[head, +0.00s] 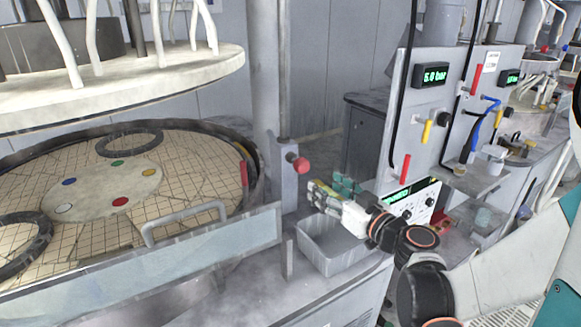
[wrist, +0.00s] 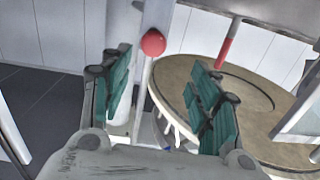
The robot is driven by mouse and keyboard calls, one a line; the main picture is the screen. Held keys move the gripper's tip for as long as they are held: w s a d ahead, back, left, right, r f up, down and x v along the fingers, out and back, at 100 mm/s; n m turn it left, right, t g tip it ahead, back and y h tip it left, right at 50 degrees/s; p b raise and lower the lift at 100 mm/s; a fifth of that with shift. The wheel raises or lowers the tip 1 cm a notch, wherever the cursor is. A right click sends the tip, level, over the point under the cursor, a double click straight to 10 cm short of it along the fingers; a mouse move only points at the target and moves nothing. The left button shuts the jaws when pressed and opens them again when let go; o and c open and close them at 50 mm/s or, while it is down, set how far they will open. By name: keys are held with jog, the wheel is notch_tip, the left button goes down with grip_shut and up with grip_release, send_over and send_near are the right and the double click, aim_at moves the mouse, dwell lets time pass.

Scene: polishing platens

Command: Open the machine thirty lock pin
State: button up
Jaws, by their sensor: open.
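A red ball knob (head: 301,164) sticks out from a grey upright post at the near right corner of the left machine; it looks like the lock pin, but no label can be read. The red knob also shows in the wrist view (wrist: 153,42), ahead of the jaws and between them, near the top. My gripper (head: 333,191) has teal finger pads. It is open and empty, just right of the knob and a little below it in the head view. In the wrist view my gripper (wrist: 162,92) has its two pads wide apart, with nothing touching them.
The left machine has a round tiled platen (head: 190,190) with black rings and a front guard with a grey handle (head: 185,217). A grey open bin (head: 325,258) sits below my gripper. A control panel (head: 425,197) and a grey cabinet with a pressure display (head: 433,74) stand to the right.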

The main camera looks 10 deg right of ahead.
aim_at(306, 168)
jog(key=x, duration=0.4)
jog(key=b+x, duration=0.1)
jog(key=x, duration=0.3)
jog(key=d+b+x, duration=0.1)
jog(key=x, duration=0.4)
jog(key=shift+w, duration=0.15)
jog(key=shift+r, duration=0.1)
